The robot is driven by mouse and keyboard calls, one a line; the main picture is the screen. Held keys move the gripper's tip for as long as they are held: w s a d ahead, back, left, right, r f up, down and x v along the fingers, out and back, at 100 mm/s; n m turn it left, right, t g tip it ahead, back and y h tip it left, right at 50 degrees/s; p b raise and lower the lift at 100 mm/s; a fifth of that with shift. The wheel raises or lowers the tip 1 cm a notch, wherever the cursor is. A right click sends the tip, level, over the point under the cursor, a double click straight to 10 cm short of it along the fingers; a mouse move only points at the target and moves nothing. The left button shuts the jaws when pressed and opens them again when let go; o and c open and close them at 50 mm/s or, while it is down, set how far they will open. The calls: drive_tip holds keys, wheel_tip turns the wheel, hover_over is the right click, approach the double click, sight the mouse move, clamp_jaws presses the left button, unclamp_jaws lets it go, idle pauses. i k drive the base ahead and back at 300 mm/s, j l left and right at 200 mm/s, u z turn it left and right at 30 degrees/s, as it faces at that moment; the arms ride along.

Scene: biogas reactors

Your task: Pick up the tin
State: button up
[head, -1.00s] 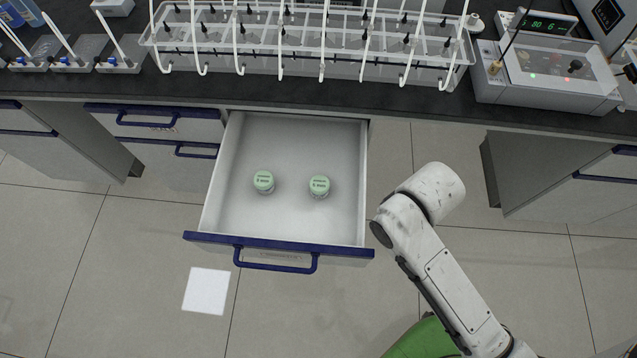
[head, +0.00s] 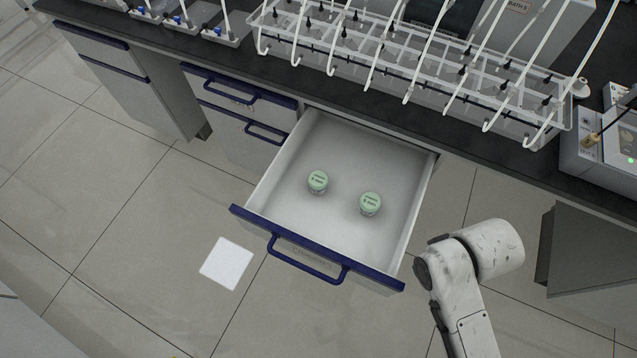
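Two small tins with pale green labelled lids stand inside an open drawer (head: 300,228) in the head view. One tin (head: 318,181) is left of the middle of the drawer. The other tin (head: 370,203) is a little to the right and nearer the front. Both look upright and stand apart from each other. My white arm is to the right of the drawer, clear of it. My gripper is not in view, so its state is hidden.
The drawer has a blue front edge with a blue handle (head: 306,262). Above it is a dark bench (head: 400,118) with a clear rack (head: 420,75) and tubes. A white square (head: 228,263) lies on the floor. Another cabinet (head: 595,255) stands at the right.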

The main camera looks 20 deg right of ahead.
sight(317, 180)
drive_tip(key=i+l+u, duration=0.2)
drive_tip(key=l, duration=0.15)
drive_tip(key=i+l+u, duration=0.25)
drive_tip(key=l, duration=0.15)
drive_tip(key=l+u, duration=0.2)
drive_tip(key=l, duration=0.15)
drive_tip(key=i+l+u, duration=0.1)
drive_tip(key=l+u, duration=0.15)
drive_tip(key=l, duration=0.2)
